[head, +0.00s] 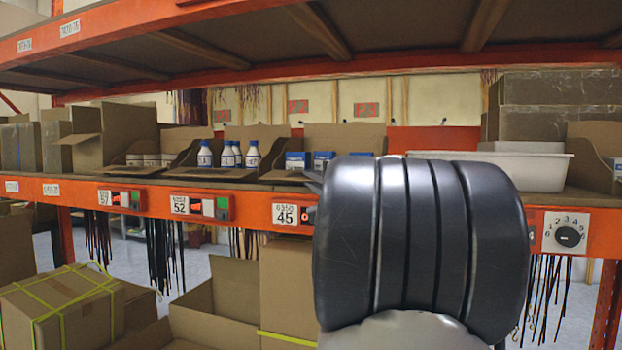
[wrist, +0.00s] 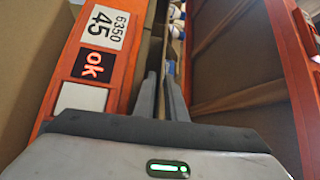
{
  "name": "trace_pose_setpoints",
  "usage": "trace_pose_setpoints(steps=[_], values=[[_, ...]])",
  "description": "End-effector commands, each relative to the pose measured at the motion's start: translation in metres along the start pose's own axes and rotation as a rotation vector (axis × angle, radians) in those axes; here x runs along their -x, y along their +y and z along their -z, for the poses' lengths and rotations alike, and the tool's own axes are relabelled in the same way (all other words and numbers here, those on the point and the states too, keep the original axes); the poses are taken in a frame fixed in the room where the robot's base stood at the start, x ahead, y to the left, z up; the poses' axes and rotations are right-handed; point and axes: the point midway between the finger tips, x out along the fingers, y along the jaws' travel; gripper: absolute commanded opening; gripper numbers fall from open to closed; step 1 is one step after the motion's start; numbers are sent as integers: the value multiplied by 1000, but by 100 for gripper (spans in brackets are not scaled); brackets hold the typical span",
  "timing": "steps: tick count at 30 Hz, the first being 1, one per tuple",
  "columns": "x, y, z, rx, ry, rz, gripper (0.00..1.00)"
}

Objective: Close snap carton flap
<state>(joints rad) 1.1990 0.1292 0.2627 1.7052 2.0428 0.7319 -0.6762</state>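An open cardboard carton (head: 205,320) stands low in front of the rack, with a tall upright panel (head: 287,285) on its right side. Another carton with a spread flap (head: 88,152) stands at the left of the shelf. I cannot tell which is the snap carton. In the wrist view, my gripper (wrist: 161,72) points along the shelf edge. Its two fingers have a narrow gap, with nothing visibly held between them.
The orange shelf beam (head: 350,214) runs across the front, with an upper shelf (head: 240,83) overhead. Bins hold white bottles (head: 228,155) and blue boxes (head: 295,160). A white tub (head: 500,170) is at right. A strapped carton (head: 65,305) stands lower left.

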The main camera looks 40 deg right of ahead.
Motion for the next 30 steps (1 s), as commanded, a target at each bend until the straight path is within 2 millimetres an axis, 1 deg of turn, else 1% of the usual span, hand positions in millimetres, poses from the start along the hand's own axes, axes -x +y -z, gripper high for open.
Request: trace_pose_setpoints(steps=[4,5,6,7,30], values=[[0,0,0,0,0,0,11],[0,0,0,0,0,0,8],[0,0,0,0,0,0,1],[0,0,0,0,0,0,0],[0,0,0,0,-1,1,0]])
